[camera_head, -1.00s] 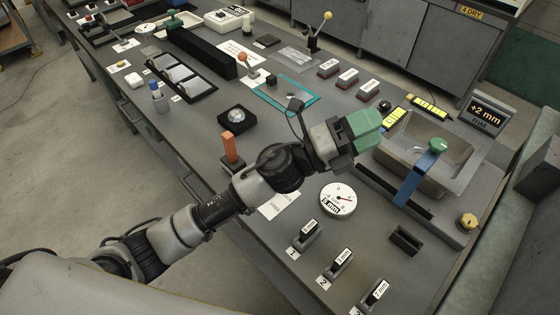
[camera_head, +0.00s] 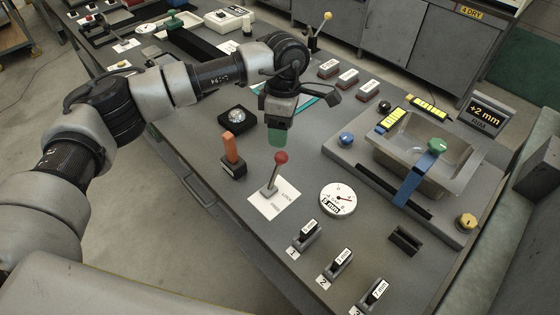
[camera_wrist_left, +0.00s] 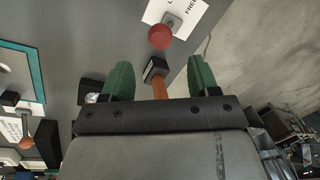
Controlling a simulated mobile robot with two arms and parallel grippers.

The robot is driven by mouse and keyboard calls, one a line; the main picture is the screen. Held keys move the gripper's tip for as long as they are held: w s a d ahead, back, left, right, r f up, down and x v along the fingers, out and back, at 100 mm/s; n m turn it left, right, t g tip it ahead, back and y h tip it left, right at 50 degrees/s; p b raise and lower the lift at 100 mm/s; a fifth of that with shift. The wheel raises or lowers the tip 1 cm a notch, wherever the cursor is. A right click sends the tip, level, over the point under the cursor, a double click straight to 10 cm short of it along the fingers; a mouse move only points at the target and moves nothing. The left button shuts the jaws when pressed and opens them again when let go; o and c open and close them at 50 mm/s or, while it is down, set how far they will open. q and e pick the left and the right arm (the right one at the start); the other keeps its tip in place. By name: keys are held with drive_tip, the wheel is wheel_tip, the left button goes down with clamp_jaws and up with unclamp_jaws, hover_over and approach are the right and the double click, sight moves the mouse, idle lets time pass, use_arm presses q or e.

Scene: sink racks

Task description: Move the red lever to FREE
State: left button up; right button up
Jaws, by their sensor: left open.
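The red lever (camera_head: 277,171) has a round red knob on a grey stick, rising from a white card marked LOCK and FREE (camera_head: 274,198). It leans up toward the back, its knob nearer the LOCK side; its exact setting I cannot tell. My left gripper (camera_head: 278,137) points down just behind the knob, apart from it. In the left wrist view my left gripper (camera_wrist_left: 160,82) has its two green fingers spread with nothing held, and the red knob (camera_wrist_left: 161,36) shows beyond the fingertips. My right gripper is not in view.
A round dial (camera_head: 338,199) lies to the right, and numbered black switches (camera_head: 307,233) sit in front. A grey sink (camera_head: 425,150) with a blue-armed green knob is further right.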

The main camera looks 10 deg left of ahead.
sight(280, 163)
use_arm(q)
drive_tip(key=f, duration=0.3)
drive_tip(key=s+f+p, duration=0.1)
drive_tip(key=f, duration=0.1)
drive_tip(key=f+p, duration=0.1)
drive_tip(key=f, duration=0.2)
drive_tip(key=shift+s+f, duration=0.3)
drive_tip(key=shift+s, duration=0.05)
drive_tip(key=shift+f, duration=0.65)
